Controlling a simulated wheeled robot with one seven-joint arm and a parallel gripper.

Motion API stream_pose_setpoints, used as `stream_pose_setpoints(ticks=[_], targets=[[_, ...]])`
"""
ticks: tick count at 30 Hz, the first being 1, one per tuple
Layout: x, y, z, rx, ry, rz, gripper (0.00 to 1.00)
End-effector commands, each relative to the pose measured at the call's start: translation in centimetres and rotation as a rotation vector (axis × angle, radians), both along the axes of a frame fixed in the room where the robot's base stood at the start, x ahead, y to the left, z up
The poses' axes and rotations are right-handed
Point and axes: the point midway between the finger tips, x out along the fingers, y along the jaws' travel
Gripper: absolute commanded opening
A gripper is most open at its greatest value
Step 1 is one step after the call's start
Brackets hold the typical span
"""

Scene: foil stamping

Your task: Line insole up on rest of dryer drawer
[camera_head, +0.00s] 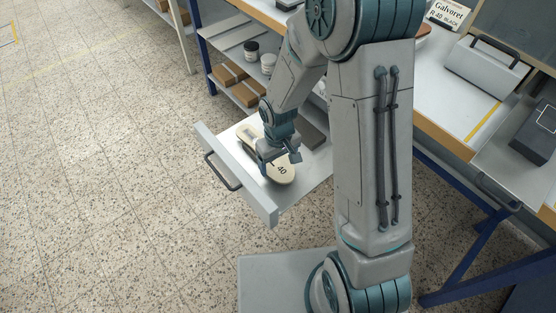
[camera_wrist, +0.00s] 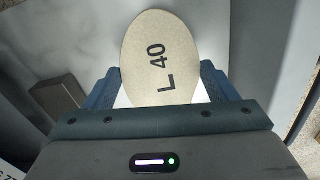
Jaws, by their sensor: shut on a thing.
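In the wrist view the insole (camera_wrist: 160,50) shows "L 40" between the two blue fingers (camera_wrist: 160,88). The pale drawer (camera_head: 262,205) is pulled out, with a dark handle on its front. I cannot tell whether the insole touches the drawer floor. Part of the insole is hidden by my gripper.
A dark grey block (camera_head: 312,134) lies in the drawer beside the insole; it also shows in the wrist view (camera_wrist: 58,95). Shelves behind hold brown boxes (camera_head: 229,75) and jars (camera_head: 251,50). A workbench (camera_head: 455,100) stands at right. The tiled floor at left is clear.

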Motion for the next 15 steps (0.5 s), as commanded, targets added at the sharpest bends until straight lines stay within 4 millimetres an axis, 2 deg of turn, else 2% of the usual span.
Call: stream_pose_setpoints(ticks=[13,14,15], targets=[[0.01,0.00,-0.18,0.000,0.000,0.000,0.55],[0.01,0.00,-0.17,0.000,0.000,0.000,0.82],[0.01,0.00,-0.14,0.000,0.000,0.000,0.93]])
